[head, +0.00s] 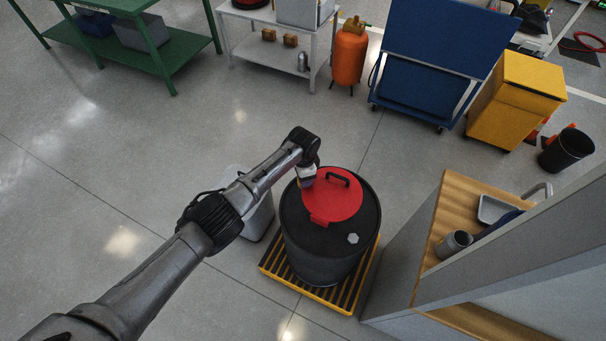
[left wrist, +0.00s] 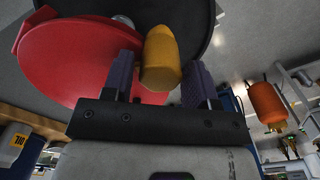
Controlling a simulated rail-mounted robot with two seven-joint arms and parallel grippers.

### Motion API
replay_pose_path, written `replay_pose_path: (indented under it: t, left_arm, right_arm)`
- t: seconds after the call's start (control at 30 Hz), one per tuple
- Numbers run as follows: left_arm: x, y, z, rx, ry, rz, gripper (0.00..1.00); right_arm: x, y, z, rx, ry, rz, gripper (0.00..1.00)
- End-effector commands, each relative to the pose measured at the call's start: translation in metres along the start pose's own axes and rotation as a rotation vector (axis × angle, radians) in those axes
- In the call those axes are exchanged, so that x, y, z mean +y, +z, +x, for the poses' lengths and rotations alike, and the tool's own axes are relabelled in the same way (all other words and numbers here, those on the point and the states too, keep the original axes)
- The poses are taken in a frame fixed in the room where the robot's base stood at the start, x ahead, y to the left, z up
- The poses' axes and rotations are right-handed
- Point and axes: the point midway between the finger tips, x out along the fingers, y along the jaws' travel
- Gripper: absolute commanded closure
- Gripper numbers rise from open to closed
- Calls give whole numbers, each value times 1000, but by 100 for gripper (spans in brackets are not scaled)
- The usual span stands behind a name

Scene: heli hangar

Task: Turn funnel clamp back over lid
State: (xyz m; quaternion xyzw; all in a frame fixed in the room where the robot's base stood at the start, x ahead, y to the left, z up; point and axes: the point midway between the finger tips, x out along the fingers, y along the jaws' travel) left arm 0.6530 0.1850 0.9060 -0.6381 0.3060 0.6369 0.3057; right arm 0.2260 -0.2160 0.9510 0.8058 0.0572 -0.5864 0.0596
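A red lid (head: 334,203) with a black handle (head: 338,179) lies flat on top of a black drum (head: 325,262). My left gripper (head: 307,183) is low at the lid's left rim. In the left wrist view the red lid (left wrist: 75,60) fills the upper left, with the dark drum top behind it. A yellow rounded grip (left wrist: 161,58), apparently the clamp's handle, stands between the two dark fingers of my left gripper (left wrist: 160,75). It nearly fills the gap; whether both fingers press on it is unclear. The rest of the clamp is hidden. My right gripper is not in view.
The drum stands on a yellow slatted pallet (head: 350,300). A grey bin (head: 259,219) is close on its left. A wood-topped bench (head: 460,200) with a grey upright stands close on the right. An orange tank (head: 349,55) and blue cart (head: 430,50) are behind, across clear floor.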

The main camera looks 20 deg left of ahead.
Motion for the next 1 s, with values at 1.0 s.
replay_pose_path:
  t: [1.0]
  left_arm:
    - [-1, 0, -104, 1, -2, -1, 34]
  right_arm:
    - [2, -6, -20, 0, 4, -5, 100]
